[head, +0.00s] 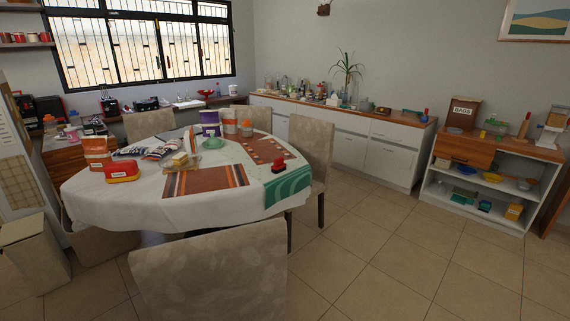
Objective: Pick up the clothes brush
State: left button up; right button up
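I cannot make out the clothes brush for certain at this size. A small red and dark object (279,162) lies near the right edge of the round dining table (130,206), and I cannot tell what it is. A brown upright object (524,124) stands on top of the white shelf unit at the right, also too small to name surely. Neither of my grippers is in view.
Upholstered chairs surround the table, one close in front (210,275) and one at its right (311,150). A long white sideboard (345,140) and an open shelf unit (476,208) line the wall. Tiled floor (380,260) at the right is clear.

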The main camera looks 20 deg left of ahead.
aim_at(279, 166)
jog(key=i+z, duration=0.35)
jog(key=i, duration=0.3)
jog(key=i+j+z, duration=0.1)
jog(key=i+z, duration=0.3)
jog(key=i, duration=0.3)
